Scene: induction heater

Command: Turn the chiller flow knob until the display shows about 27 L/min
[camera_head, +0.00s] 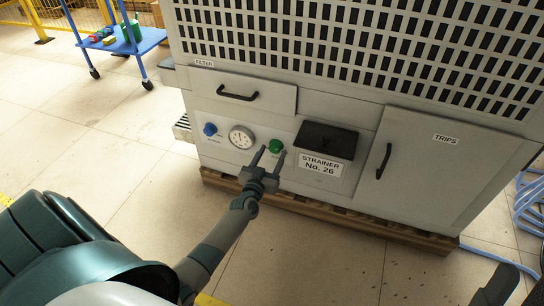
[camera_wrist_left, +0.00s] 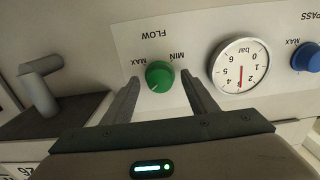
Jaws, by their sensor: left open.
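The green flow knob (camera_head: 275,146) is on the front panel of the grey cabinet. I see no L/min display in either view. A dark part at the lower right may be my right gripper; its jaws cannot be made out.
A round bar gauge (camera_head: 241,137) and a blue bypass knob (camera_head: 210,129) are left of the green knob. A black strainer box (camera_head: 326,140) protrudes close on its right. A blue cart (camera_head: 130,42) stands at the back left. A blue hose (camera_head: 528,215) lies at the right.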

